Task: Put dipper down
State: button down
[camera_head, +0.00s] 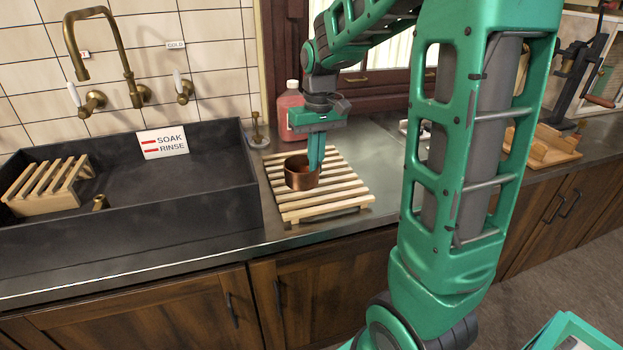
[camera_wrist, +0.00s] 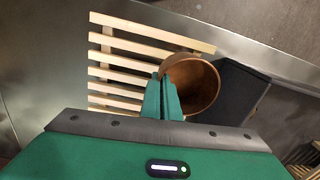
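The dipper is a small round copper cup (camera_head: 301,174), upright over the slatted wooden rack (camera_head: 333,201) beside the sink. My gripper (camera_head: 316,165) points down at the cup's right side in the head view, its fingers close together at the wall. In the wrist view the fingertips (camera_wrist: 161,82) pinch the left wall of the cup (camera_wrist: 195,83), one finger inside the rim and one outside. The rack (camera_wrist: 112,73) shows behind it. Whether the cup's base touches the slats cannot be told. No handle is visible on the dipper.
A dark sink (camera_head: 190,205) with a SOAK/RINSE sign (camera_head: 163,142) lies left of the rack. A pink bottle (camera_head: 291,112) and a small brass item (camera_head: 257,132) stand behind the rack. A wooden stand (camera_head: 542,148) is far right.

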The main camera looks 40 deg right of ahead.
jog(key=shift+f, duration=2.35)
jog(key=shift+f, duration=0.1)
jog(key=c, duration=2)
grip_release()
notch_tip(320, 180, up, 11)
jog(key=s+f+m, duration=0.1)
jog(key=s+f, duration=0.1)
jog(key=s, duration=0.6)
jog(key=s+f+m, duration=0.2)
jog(key=s, duration=0.7)
jog(key=s+d+f+m, duration=0.1)
jog(key=s+f, duration=0.2)
jog(key=s, duration=0.5)
jog(key=shift+s+f, duration=0.1)
jog(key=shift+s, duration=0.1)
